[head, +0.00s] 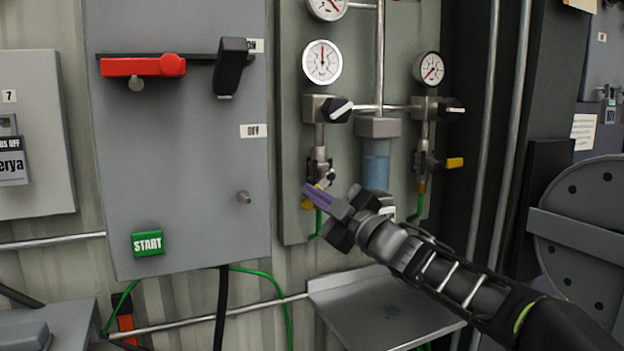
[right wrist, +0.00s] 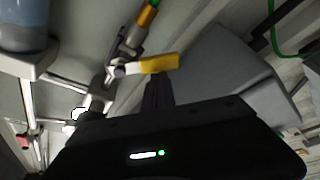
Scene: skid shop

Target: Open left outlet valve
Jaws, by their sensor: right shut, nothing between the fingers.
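The left outlet valve (head: 319,167) sits on the panel below the left gauge. Part of its yellow handle (head: 307,204) shows behind my right gripper's fingers; the rest is hidden in the head view. My right gripper (head: 310,191) is shut and empty, its fingers at the left valve's handle. In the right wrist view the yellow handle (right wrist: 160,63) lies just beyond the tips of the shut fingers (right wrist: 157,85); I cannot tell whether they touch. The right outlet valve has a yellow handle (head: 455,162) pointing right. My left gripper is not in view.
A grey cabinet (head: 190,190) with a red handle (head: 143,66) and a green START button (head: 148,243) stands left of the panel. A blue-filled bowl (head: 376,170) hangs between the valves. A metal shelf (head: 385,318) is below. Green hoses (head: 419,204) run down from the valves.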

